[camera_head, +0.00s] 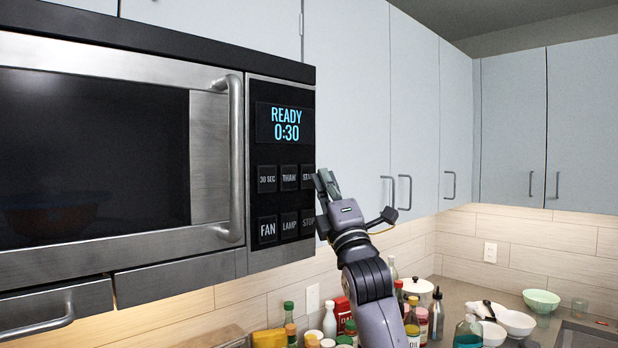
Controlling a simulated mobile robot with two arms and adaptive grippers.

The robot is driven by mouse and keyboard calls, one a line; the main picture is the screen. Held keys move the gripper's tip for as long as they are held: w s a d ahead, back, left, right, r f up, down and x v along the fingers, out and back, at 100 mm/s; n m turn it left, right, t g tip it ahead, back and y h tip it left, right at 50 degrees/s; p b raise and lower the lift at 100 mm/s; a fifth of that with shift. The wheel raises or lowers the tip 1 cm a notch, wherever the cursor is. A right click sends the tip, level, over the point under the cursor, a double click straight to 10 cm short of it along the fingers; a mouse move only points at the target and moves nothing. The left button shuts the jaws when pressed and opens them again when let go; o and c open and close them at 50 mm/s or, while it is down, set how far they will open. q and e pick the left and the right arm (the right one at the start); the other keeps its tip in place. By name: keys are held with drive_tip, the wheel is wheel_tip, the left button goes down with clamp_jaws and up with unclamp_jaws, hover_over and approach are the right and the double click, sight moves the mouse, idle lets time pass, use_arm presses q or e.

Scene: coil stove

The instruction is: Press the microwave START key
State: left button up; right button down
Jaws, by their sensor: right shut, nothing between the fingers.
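The microwave (95,150) fills the left of the head view, with its door closed. Its display (284,124) reads READY 0:30. The START key (307,177) is at the right end of the upper key row, and its right part is hidden behind my gripper. My right gripper (324,180) is shut and empty, with its fingertips at the right edge of the START key. I cannot tell whether they touch it. My left gripper is not in view.
Other keys are close by: THAW (289,177), 30 SEC (267,179) and STOP (308,222). The vertical door handle (234,160) sticks out left of the panel. Bottles and jars crowd the counter (462,292) below. Closed cabinets (345,90) flank the microwave on the right.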

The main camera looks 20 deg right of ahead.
drive_tip(key=shift+w+a, duration=0.15)
drive_tip(key=shift+w, duration=0.1)
